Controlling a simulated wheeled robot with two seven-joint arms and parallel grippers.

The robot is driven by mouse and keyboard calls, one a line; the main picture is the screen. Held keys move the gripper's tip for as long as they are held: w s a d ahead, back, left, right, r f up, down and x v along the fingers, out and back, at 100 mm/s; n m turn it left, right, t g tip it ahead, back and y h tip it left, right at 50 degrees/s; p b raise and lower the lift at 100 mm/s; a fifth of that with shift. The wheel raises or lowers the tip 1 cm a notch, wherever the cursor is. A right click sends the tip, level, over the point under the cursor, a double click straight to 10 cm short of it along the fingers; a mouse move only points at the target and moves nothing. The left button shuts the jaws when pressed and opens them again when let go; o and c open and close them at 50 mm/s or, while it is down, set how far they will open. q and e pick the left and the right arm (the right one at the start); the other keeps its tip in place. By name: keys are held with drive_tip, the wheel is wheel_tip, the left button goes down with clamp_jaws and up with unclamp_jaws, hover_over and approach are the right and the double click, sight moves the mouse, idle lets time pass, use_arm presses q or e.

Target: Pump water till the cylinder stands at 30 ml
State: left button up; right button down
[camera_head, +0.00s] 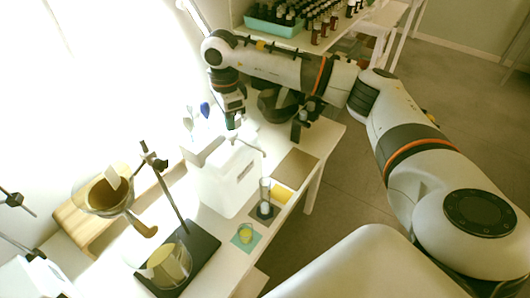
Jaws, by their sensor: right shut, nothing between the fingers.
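A white box-shaped water container (228,184) stands on the table, with a thin spout reaching out to its right. A small clear cylinder (265,192) stands upright on a dark square pad, below and near the spout's end. Its water level is too small to read. My right gripper (235,122) points down just above the container's top, with its fingers shut and nothing between them. Whether it touches the pump head is not clear, as the gripper covers that spot. My left gripper is not in view.
A dark-based stand (180,262) with a rod and a beaker is at the front left; a round flask (104,192) hangs near it. A small yellow-green cup (245,233) sits on a teal pad. Bottles and a teal crate (272,27) fill the back table.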

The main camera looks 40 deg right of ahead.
drive_tip(key=shift+f+b, duration=0.8)
drive_tip(key=shift+f, duration=0.35)
drive_tip(key=shift+r, duration=0.15)
drive_tip(key=shift+r+p, duration=0.75)
drive_tip(key=shift+r, duration=0.45)
wheel_tip(320, 180, up, 6)
drive_tip(key=p, duration=0.3)
drive_tip(key=shift+f, duration=0.1)
idle(0.4)
